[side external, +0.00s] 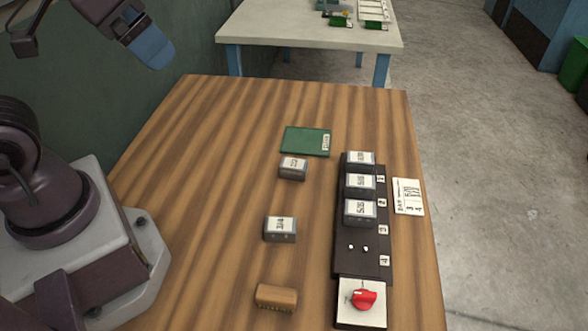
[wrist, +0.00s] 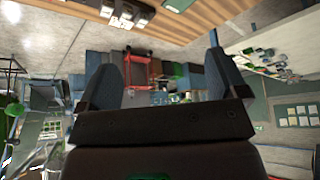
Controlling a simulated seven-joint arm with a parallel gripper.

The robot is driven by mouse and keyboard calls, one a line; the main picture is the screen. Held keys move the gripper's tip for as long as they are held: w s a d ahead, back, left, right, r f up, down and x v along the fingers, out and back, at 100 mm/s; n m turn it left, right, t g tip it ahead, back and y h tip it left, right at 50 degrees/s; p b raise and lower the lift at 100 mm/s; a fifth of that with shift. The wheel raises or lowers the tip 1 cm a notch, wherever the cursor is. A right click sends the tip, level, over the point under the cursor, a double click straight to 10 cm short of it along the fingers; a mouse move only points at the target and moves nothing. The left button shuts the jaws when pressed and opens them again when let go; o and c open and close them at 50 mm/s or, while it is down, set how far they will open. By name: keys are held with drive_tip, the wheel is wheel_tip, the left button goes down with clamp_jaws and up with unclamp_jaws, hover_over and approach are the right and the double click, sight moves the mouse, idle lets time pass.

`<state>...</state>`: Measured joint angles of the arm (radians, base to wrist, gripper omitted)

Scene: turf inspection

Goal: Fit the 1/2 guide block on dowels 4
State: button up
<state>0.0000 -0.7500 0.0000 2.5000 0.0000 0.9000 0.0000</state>
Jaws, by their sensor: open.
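In the side external view, a dark rail (side external: 342,262) lies along the right of the wooden table. Three grey guide blocks with white labels sit on its upper positions. Two pale dowels (side external: 358,247) stand bare near the lowest number tag (side external: 385,260), which appears to read 4. Two loose grey labelled blocks stand left of the rail: an upper one (side external: 293,174) and a lower one (side external: 280,235). Their labels are too small to read surely, so I cannot tell which is 1/2. My gripper (side external: 152,48) is high at the upper left; the wrist view shows it open and empty (wrist: 166,82).
A brown block (side external: 276,297) lies at the table's front. A green booklet (side external: 304,141) lies behind the loose blocks. A red knob (side external: 364,298) on a white plate adjoins the rail's near end. A paper card (side external: 408,196) lies right. The table's left half is clear.

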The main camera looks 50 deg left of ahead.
idle(0.4)
drive_tip(key=n+g, duration=0.6)
drive_tip(key=n, duration=0.2)
hover_over(294, 163)
wheel_tip(294, 163, down, 22)
wheel_tip(294, 163, down, 12)
drive_tip(key=shift+f, duration=0.25)
drive_tip(key=c, duration=1.1)
drive_tip(key=shift+r, duration=0.1)
